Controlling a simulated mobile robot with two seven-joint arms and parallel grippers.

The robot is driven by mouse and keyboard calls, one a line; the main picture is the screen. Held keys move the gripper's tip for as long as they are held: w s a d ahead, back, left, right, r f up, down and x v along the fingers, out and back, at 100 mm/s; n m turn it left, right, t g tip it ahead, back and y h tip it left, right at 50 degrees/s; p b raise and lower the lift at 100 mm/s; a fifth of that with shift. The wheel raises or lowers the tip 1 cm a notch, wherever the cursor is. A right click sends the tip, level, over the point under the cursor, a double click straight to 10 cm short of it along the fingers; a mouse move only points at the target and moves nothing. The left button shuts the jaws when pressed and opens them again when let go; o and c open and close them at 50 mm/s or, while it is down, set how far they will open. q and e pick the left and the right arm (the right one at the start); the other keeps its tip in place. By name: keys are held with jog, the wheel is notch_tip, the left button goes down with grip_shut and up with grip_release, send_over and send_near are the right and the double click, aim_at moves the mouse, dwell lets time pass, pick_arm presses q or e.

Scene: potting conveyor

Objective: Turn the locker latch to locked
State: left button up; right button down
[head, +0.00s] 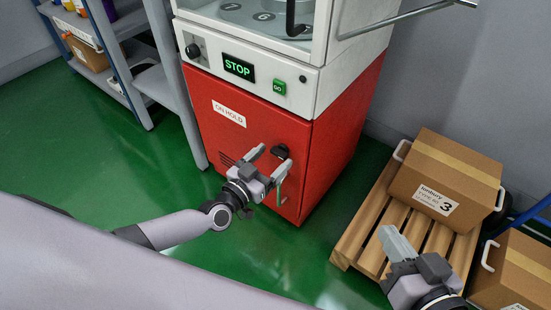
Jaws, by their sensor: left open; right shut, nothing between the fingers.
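The red locker (222,126) is the lower part of the white-topped machine, with an "ON HOLD" label (229,113) on its door. A small black latch (281,152) sits near the door's right edge, and a pale bar handle (283,190) is below it. My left gripper (268,152) is open in front of the door, its fingers pointing up toward the latch. One finger is left of the latch and one is close to its right; I cannot tell whether they touch it. My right gripper (392,241) is shut and empty at the lower right, away from the locker.
The machine's panel has a knob (193,51), a lit "STOP" display (239,67) and a green "GO" button (279,87). A wooden pallet (362,233) with a cardboard box (445,180) stands right, near my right gripper. Shelving (130,62) stands left. Green floor (90,160) is clear left of the locker.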

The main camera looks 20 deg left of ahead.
aim_at(280, 152)
pick_arm(q)
jog(key=shift+x, duration=1.05)
pick_arm(e)
jog(key=shift+s+d, duration=0.1)
jog(key=shift+d, duration=0.2)
pick_arm(q)
jog(key=c, duration=1.1)
jog(key=shift+o, duration=0.2)
